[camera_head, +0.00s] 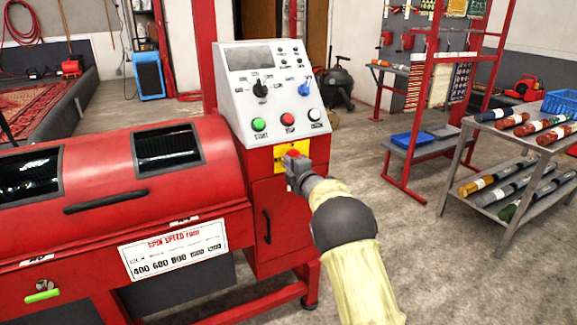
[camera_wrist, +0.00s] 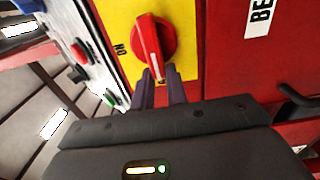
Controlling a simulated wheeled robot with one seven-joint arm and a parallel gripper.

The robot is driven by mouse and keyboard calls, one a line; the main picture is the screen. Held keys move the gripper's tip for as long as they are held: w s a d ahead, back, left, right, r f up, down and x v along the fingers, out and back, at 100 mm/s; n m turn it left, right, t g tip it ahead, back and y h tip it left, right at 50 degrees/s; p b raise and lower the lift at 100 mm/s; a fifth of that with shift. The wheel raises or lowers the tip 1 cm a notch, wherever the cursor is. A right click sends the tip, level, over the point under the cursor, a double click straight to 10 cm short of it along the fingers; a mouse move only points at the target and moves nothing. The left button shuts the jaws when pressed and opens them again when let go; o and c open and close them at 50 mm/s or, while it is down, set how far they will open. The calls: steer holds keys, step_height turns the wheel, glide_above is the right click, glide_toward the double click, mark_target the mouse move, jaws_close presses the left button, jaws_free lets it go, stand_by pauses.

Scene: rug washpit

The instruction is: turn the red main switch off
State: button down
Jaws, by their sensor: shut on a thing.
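The red main switch (camera_wrist: 153,40) is a round rotary knob with a raised grip bar on a yellow plate (camera_wrist: 188,62). In the wrist view "ON" is printed left of the knob. My gripper (camera_wrist: 162,76) reaches it from the front, with its two dark fingers shut on the lower end of the grip bar. In the head view the yellow plate (camera_head: 281,158) is on the red cabinet below the control panel, and my gripper (camera_head: 294,168) covers part of it. Little of the knob shows there.
The sloped control panel (camera_head: 270,95) just above has green, red and white buttons, a black dial and a blue knob. The red drum machine (camera_head: 110,190) stands left. A cabinet handle (camera_head: 267,228) sits below the plate. A rack of rolled rugs (camera_head: 520,165) stands right, with open floor between.

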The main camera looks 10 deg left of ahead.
steer(key=shift+w+d, duration=0.25)
steer(key=shift+d, duration=0.3)
steer(key=c, duration=1.4)
jaws_free()
steer(key=shift+f, duration=0.1)
steer(key=shift+s+a, duration=0.2)
steer(key=shift+a, duration=0.05)
steer(key=v, duration=1.7)
steer(key=shift+d+p, duration=0.3)
steer(key=shift+p, duration=0.1)
